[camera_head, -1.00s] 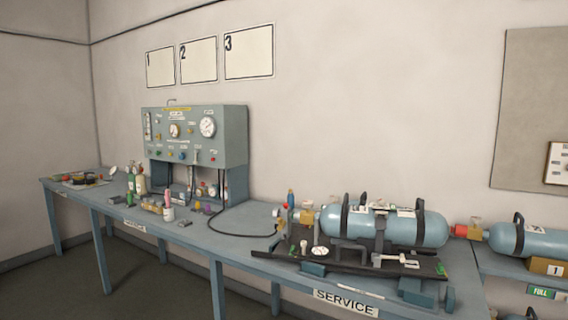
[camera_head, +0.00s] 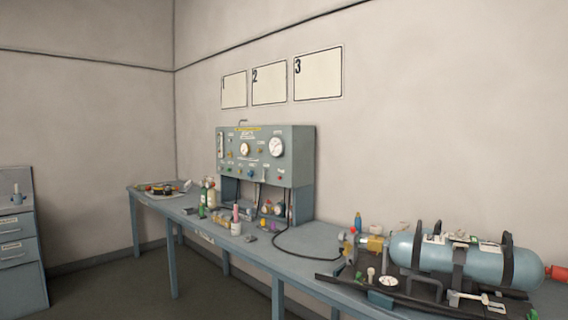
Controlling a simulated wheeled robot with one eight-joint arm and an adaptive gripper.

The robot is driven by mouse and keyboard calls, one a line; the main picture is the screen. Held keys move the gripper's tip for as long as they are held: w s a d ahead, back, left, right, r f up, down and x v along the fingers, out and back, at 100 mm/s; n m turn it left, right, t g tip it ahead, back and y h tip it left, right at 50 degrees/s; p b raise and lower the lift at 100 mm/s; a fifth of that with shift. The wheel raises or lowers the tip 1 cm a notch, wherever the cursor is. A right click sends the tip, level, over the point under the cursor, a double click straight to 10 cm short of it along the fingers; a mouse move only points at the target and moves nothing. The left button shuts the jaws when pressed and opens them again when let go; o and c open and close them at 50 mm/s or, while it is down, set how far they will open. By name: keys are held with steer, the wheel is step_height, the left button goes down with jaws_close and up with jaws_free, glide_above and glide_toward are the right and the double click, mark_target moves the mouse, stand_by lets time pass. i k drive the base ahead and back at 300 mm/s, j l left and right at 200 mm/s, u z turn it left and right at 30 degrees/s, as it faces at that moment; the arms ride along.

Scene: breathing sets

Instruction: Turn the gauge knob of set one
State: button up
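A breathing set with a light blue cylinder (camera_head: 460,258) lies on a dark backplate (camera_head: 420,298) at the right of the bench. A round white-faced gauge (camera_head: 388,282) lies at its left end, with small fittings beside it. I cannot tell which fitting is the gauge knob, and I read no number on this set. My gripper is not in view.
The blue-grey bench (camera_head: 325,236) runs along the wall. A test panel (camera_head: 264,157) with dials stands on it, with bottles (camera_head: 208,193) and small parts in front. A cabinet (camera_head: 18,240) stands far left. Floor (camera_head: 130,295) before the bench is clear.

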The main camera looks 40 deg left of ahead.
mark_target(371, 271)
steer(key=i+j+u, duration=0.1)
steer(key=j, duration=0.35)
steer(key=i+j+u, duration=0.1)
steer(key=i+j, duration=0.45)
steer(key=j, duration=0.2)
steer(key=i+j+u, duration=0.15)
steer(key=j, duration=0.25)
steer(key=i+j, duration=0.05)
steer(key=i, duration=0.05)
